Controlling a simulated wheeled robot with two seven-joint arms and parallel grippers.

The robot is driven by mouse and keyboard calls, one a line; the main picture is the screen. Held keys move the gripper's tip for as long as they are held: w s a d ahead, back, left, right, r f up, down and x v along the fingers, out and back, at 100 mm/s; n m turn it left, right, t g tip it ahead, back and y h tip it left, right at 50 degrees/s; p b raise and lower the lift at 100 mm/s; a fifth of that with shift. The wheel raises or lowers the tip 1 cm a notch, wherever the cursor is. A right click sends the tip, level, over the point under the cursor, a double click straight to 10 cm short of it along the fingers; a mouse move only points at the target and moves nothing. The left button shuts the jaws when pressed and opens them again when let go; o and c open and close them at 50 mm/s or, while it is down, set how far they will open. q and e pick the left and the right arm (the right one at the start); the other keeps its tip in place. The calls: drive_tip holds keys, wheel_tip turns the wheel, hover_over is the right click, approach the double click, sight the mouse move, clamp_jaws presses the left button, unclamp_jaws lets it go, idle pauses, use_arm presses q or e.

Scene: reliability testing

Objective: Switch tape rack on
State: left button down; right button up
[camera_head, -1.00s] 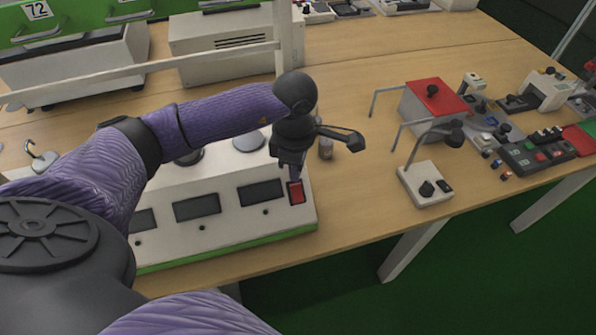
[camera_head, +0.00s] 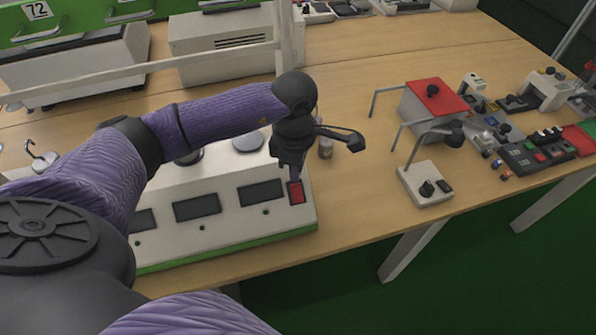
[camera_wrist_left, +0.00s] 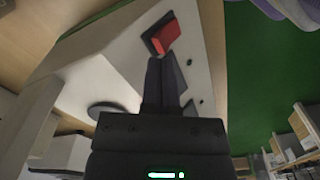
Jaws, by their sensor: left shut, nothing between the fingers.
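The tape rack (camera_head: 228,232) is a long white box with a green lower edge, dark display windows and small black knobs on its sloped front. A red rocker switch (camera_head: 297,193) in a dark frame sits at the right end of that front. In the left wrist view the red switch (camera_wrist_left: 165,38) is just beyond the fingertips. My left gripper (camera_head: 297,178) is shut and empty, pointing down, its tips at the switch's upper edge. In the wrist view the closed fingers (camera_wrist_left: 161,62) reach the switch frame; I cannot tell whether they touch. My right gripper is not in view.
A white upright post (camera_head: 290,40) stands behind the rack. A white device with a lamp arm (camera_head: 427,185) and a red-topped box (camera_head: 435,97) stand further right. Table between is clear.

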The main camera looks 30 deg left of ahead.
sight(296, 185)
use_arm(q)
drive_tip(key=shift+f+b, duration=0.95)
drive_tip(key=shift+f, duration=0.25)
idle(0.7)
wheel_tip(296, 185, up, 7)
drive_tip(key=p, duration=0.5)
drive_tip(key=shift+r, duration=0.15)
